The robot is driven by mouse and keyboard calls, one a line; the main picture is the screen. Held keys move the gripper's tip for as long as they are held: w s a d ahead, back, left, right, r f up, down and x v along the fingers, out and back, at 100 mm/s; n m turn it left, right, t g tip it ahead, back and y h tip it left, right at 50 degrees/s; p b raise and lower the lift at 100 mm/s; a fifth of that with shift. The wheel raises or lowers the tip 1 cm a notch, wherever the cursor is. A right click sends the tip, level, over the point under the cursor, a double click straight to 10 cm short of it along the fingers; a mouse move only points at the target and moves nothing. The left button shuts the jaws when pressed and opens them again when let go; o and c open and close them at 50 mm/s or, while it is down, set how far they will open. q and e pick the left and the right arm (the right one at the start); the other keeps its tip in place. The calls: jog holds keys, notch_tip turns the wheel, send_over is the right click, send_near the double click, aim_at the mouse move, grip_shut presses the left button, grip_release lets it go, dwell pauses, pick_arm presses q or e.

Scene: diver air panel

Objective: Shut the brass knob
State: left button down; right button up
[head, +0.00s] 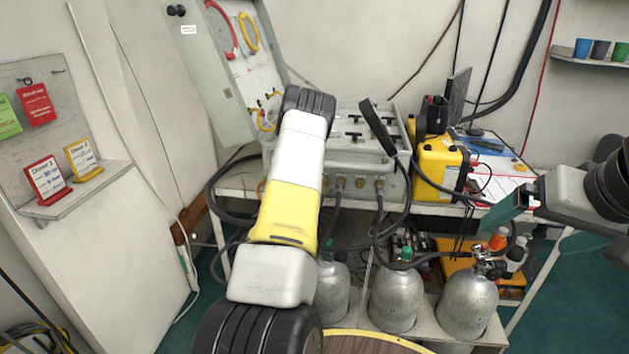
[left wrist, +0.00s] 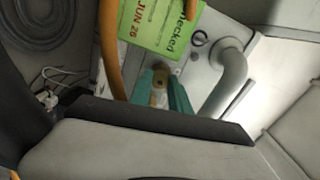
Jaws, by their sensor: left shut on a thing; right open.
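The brass knob (left wrist: 161,80) shows in the left wrist view, between the teal fingers of my left gripper (left wrist: 163,88). The fingers are shut on it. In the head view, my left forearm and wrist cover the left part of the grey air panel (head: 352,125), and the left fingers and the knob are hidden there. A green tag (left wrist: 152,28) marked JUN 26 lies just beyond the fingers in the left wrist view. My right gripper (head: 505,208) has teal fingers and is open and empty, well right of the panel.
A grey tubular handle (left wrist: 231,75) is close right of the left fingers, and an orange hose (left wrist: 110,45) is close left. Several black hoses run below the panel to the gas cylinders (head: 394,300). A yellow case (head: 437,165) stands right of the panel.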

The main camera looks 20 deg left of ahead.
pick_arm(q)
jog(key=c, duration=1.5)
grip_release()
jog(key=shift+v, duration=3.95)
